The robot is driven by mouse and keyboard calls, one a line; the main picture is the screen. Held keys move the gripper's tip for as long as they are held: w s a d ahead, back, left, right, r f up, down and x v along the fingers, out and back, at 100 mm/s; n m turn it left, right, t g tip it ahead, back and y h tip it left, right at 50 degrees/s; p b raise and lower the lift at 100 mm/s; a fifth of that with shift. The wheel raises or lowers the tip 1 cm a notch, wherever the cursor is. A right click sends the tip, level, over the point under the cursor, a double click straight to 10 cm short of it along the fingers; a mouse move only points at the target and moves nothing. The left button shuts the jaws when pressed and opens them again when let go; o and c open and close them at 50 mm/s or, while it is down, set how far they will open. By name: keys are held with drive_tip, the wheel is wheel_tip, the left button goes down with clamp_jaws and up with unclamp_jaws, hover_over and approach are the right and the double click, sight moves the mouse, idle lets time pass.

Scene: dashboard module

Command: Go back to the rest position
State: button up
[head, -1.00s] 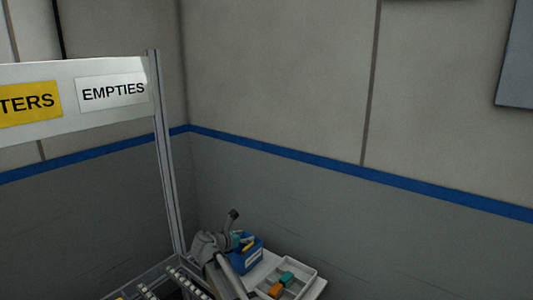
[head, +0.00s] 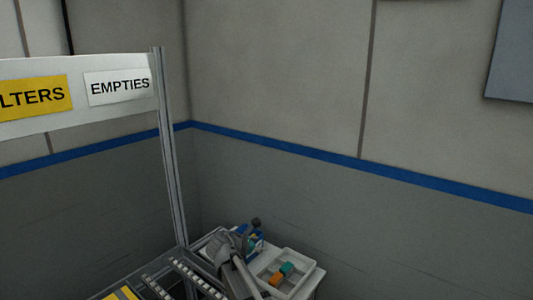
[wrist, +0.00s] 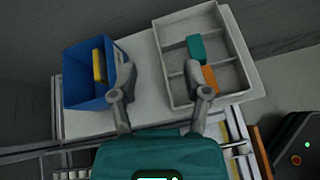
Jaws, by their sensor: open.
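My gripper (wrist: 160,82) shows in the wrist view with its two grey fingers spread wide and nothing between them. It is over the table, between a blue bin on the left and a grey tray on the right in that view. In the head view my grey arm (head: 232,255) is low, beside the same table, and partly hides the blue bin. The gripper's fingertips cannot be made out clearly there.
The blue bin (wrist: 84,88) holds a yellow item (wrist: 99,66). The divided tray (wrist: 177,20) holds a teal block (wrist: 196,48) and an orange block (wrist: 210,78). A rack with an EMPTIES sign (head: 118,86) stands left; walls close the corner behind.

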drive_tip(key=s+d+f+m+g+b, duration=0.1)
drive_tip(key=s+d+f+m, duration=0.2)
drive_tip(key=d, duration=0.1)
drive_tip(key=s+d+f+m+g+y+b, duration=0.1)
drive_tip(key=s+d+f+m+g, duration=0.1)
drive_tip(key=s+d+f+m, duration=0.1)
drive_tip(key=s+d+f+m+g+y+b, duration=0.1)
drive_tip(key=s+d+f+m+g+b, duration=0.1)
drive_tip(key=s+d+f+m, duration=0.1)
drive_tip(key=shift+s+d+f+m, duration=0.15)
drive_tip(key=shift+d+f+m, duration=0.15)
drive_tip(key=shift+d, duration=0.25)
drive_tip(key=shift+s+d+f+m, duration=0.1)
drive_tip(key=shift+d+f+m, duration=0.05)
drive_tip(key=shift+d+m, duration=0.35)
drive_tip(key=shift+s+d+f+m, duration=0.15)
drive_tip(key=shift+d+f+m, duration=0.15)
drive_tip(key=shift+d, duration=0.3)
drive_tip(key=s+d+f+m+g+y+b, duration=0.2)
drive_tip(key=s+d+f+m+y, duration=0.15)
drive_tip(key=s+m, duration=0.35)
drive_tip(key=s+d+f+m+g+y+b, duration=0.2)
drive_tip(key=s+d+f+m+y, duration=0.15)
drive_tip(key=s+m, duration=0.35)
wheel_tip(320, 180, up, 12)
drive_tip(key=p, duration=1.2)
drive_tip(key=shift+a+f+h, duration=0.15)
drive_tip(key=shift+a+h, duration=0.25)
drive_tip(key=shift+s, duration=0.1)
